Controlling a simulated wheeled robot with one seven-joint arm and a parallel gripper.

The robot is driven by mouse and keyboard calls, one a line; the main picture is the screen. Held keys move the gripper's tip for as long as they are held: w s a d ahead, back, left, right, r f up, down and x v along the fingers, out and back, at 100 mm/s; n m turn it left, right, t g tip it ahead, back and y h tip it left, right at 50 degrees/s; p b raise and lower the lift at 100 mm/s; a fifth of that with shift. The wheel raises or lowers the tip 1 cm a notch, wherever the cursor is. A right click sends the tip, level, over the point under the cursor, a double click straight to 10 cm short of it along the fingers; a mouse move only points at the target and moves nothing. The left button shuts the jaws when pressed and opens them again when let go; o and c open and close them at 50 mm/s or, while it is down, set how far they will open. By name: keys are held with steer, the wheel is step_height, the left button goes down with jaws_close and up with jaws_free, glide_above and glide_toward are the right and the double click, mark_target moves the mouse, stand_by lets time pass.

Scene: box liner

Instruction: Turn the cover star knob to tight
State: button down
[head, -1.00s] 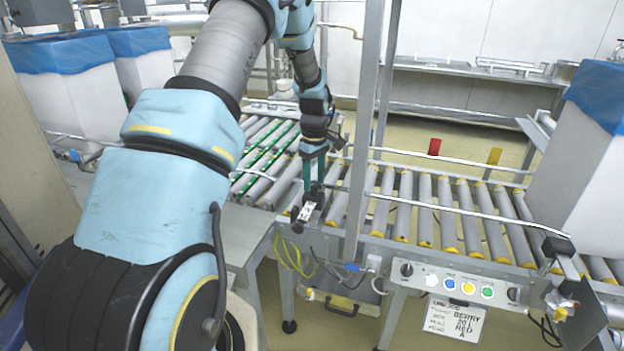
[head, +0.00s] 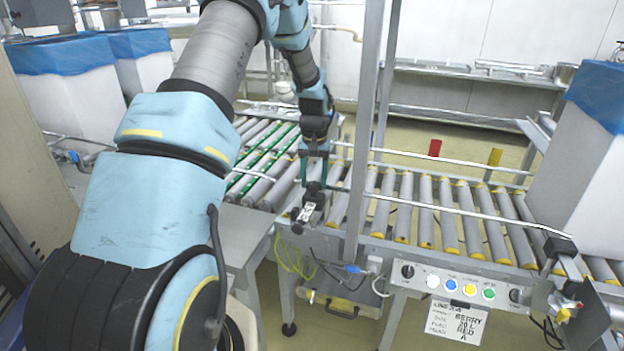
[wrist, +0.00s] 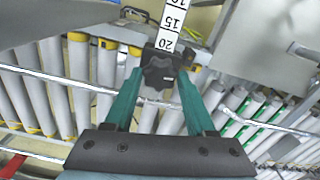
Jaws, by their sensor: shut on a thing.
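The black star knob (wrist: 158,70) sits between my fingertips in the wrist view, on a dark block at the end of a white number scale (wrist: 170,30) that reads 15 and 20. My gripper (wrist: 157,78) has teal fingers, one on each side of the knob, shut on it. In the head view my gripper (head: 314,182) points down over the scale's fitting at the left end of the roller conveyor's front rail. There the knob is mostly hidden by the fingers. I cannot tell how tight the knob is.
A steel post (head: 372,130) stands close to the right of my gripper. A guide rail (head: 450,207) runs over the roller conveyor (head: 425,215). A button panel (head: 460,284) and a hanging card (head: 455,320) are at the front right. A tall white lined box (head: 580,150) stands at the right.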

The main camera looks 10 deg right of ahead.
steer(key=m, duration=0.4)
steer(key=shift+s+a+m, duration=0.1)
steer(key=shift+a+m, duration=0.1)
steer(key=shift+m, duration=0.1)
steer(key=m+p, duration=0.1)
steer(key=m, duration=0.4)
steer(key=m+p, duration=0.1)
steer(key=m, duration=0.4)
steer(key=shift+m, duration=0.4)
steer(key=shift+f+m+p, duration=0.1)
steer(key=shift+m+p, duration=0.8)
steer(key=shift+m, duration=1.4)
steer(key=shift+c, duration=1.1)
jaws_free()
steer(key=shift+d, duration=0.1)
